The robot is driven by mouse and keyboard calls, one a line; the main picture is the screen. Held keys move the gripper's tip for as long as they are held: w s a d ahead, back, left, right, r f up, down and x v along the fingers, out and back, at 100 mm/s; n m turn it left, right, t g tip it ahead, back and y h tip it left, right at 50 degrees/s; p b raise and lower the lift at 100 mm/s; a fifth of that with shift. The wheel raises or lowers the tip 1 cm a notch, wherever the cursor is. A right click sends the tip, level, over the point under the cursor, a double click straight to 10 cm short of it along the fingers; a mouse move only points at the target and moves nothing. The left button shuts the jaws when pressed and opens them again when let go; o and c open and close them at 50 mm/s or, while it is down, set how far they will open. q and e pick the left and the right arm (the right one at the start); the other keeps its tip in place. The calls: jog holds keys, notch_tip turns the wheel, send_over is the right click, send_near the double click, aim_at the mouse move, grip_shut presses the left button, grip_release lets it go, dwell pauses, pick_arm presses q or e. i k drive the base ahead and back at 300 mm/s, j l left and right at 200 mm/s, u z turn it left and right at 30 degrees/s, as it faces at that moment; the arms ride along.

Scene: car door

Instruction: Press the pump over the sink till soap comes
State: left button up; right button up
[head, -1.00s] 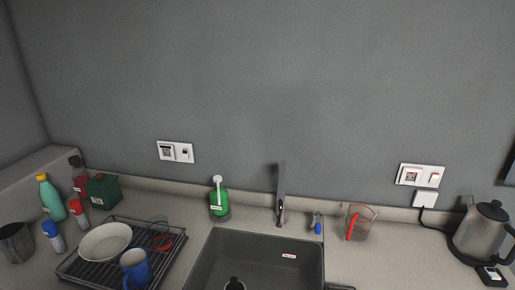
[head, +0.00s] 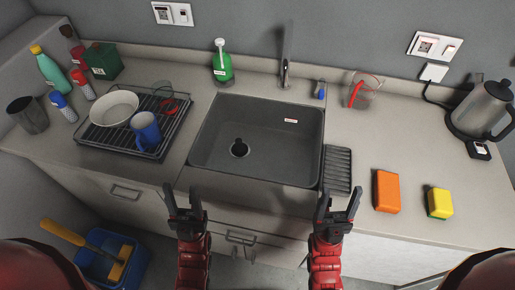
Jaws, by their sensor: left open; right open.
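A green soap bottle with a white pump top (head: 222,63) stands upright on the counter behind the sink's back left corner. The grey sink (head: 258,173) is empty, with a dark drain and a small label on its back wall. My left gripper (head: 184,190) is open and empty, in front of the sink's front left corner. My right gripper (head: 339,192) is open and empty, near the sink's front right corner. Both are well apart from the bottle.
A faucet (head: 286,70) stands behind the sink. A dish rack (head: 95,140) with a bowl and blue mug is left. A ribbed black mat (head: 337,168), orange block (head: 387,191), yellow sponge (head: 439,202), measuring cup (head: 364,91) and kettle (head: 478,112) are right. A blue bucket (head: 108,262) stands below.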

aim_at(220, 42)
jog(key=i+j+z, duration=0.15)
jog(key=z, duration=0.15)
jog(key=j+z, duration=0.25)
jog(key=j, duration=0.15)
jog(key=i+j+z, duration=0.15)
jog(key=j+z, duration=0.15)
